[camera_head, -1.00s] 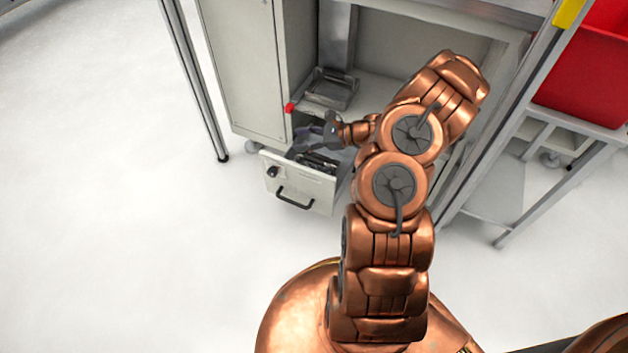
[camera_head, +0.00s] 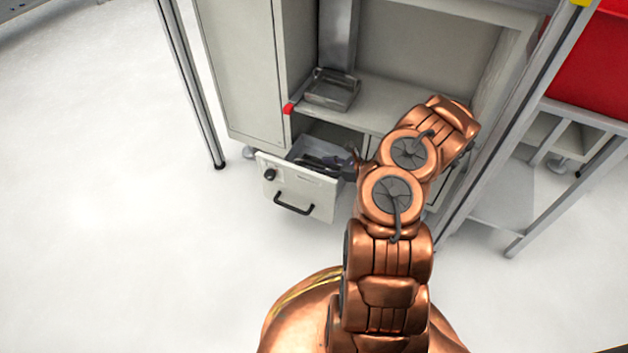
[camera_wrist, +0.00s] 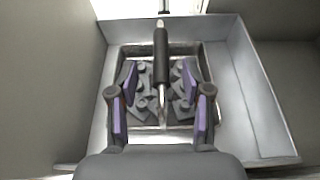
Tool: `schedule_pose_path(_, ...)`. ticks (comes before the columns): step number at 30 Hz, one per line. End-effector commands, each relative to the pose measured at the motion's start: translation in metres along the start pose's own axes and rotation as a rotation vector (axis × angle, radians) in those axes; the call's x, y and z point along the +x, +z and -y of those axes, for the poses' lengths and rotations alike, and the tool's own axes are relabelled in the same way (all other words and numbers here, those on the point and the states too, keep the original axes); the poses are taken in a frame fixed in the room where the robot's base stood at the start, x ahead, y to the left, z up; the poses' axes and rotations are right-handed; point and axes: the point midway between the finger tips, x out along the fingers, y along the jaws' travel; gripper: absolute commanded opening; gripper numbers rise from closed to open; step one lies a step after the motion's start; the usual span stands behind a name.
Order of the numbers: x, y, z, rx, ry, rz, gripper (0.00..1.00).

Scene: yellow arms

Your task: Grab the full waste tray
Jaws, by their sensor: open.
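A metal waste tray (camera_wrist: 190,48) holding several dark grey pieces sits inside the open drawer (camera_wrist: 262,95). A bar handle with a dark grip (camera_wrist: 161,62) runs over the tray's middle. My gripper (camera_wrist: 160,75) is open, its purple-padded fingers on either side of the handle and apart from it. In the head view my gripper (camera_head: 352,163) is at the drawer's right side, partly hidden by my arm. The drawer front (camera_head: 296,187) has a black pull handle and a round dark knob.
A second metal tray (camera_head: 332,92), seemingly empty, stands on the shelf above the drawer. A small red part (camera_head: 289,108) sits at the cabinet edge. A frame post (camera_head: 190,85) stands left and a red bin (camera_head: 598,65) right. The floor in front is clear.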

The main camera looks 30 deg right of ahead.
Motion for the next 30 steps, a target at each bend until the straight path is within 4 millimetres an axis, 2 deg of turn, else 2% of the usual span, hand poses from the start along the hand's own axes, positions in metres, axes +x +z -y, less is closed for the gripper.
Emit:
schedule_pose_path(3,0.018,-0.003,0.001,-0.002,0.004,0.0,0.49)
schedule_pose_path(7,0.03,-0.002,0.001,-0.001,0.002,0.0,0.49)
schedule_pose_path(17,0.034,0.0,0.001,0.0,0.001,0.0,0.48)
schedule_pose_path(30,0.034,0.0,0.001,0.0,0.001,0.0,0.02)
